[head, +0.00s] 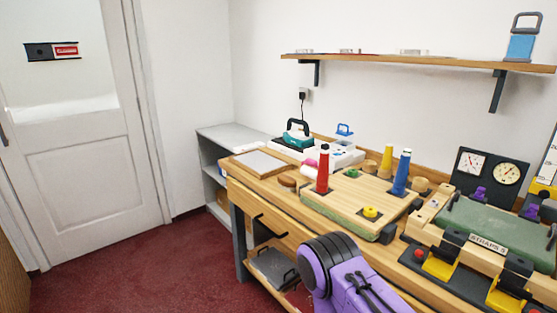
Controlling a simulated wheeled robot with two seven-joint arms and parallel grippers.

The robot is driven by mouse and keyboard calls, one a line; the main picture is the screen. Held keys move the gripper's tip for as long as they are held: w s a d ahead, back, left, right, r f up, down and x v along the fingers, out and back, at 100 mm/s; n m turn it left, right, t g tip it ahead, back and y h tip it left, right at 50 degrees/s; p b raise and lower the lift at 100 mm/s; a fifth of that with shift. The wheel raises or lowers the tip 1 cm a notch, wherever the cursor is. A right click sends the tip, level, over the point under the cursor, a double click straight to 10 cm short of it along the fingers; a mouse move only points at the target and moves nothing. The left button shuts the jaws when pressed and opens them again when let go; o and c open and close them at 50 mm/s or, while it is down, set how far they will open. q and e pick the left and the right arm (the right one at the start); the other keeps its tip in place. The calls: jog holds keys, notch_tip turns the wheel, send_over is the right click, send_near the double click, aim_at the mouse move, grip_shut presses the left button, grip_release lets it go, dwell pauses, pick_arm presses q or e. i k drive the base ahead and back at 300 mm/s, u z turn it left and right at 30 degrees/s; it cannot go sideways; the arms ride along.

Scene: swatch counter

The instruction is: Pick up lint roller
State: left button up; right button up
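What looks like the lint roller (308,173), a small white roll with pink at one end, lies on the wooden workbench (262,184) towards its back left. It is partly hidden behind a red cone-shaped spool (323,172), and its handle is hard to make out. Neither of my grippers is in view. A purple arm link of mine with a black joint rises from the bottom of the head view, in front of the bench, and hides part of its front edge.
A green-black iron-like tool (297,135) stands behind. A yellow spool (387,162) and a blue spool (402,173) stand on a raised wooden board (345,205). A green-topped strap fixture (490,228) fills the right. A shelf (420,62) hangs above. Open red carpet lies left.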

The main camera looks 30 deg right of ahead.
aim_at(311, 173)
jog(key=i, duration=1.1)
jog(key=z, duration=2.15)
